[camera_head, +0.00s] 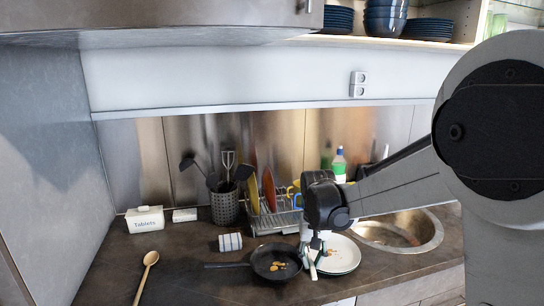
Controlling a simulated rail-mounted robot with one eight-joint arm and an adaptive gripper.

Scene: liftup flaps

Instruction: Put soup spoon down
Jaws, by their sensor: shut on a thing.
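My gripper (314,250) reaches down from the right, over the gap between the black frying pan and the white plate. It is shut on a thin, pale, upright piece (313,268), which I take to be the soup spoon. It is too small to tell its full shape, and whether its lower end touches the plate or pan cannot be told. The white plate (343,258) lies on the counter just right of the gripper, with small brown scraps on it.
The frying pan (267,273) with brown scraps lies left of the gripper. The dish rack (275,218) stands behind and the sink (405,232) lies right. A wooden spoon (146,275), striped cup (230,242) and Tablets box (145,219) are left. The counter's front left is mostly clear.

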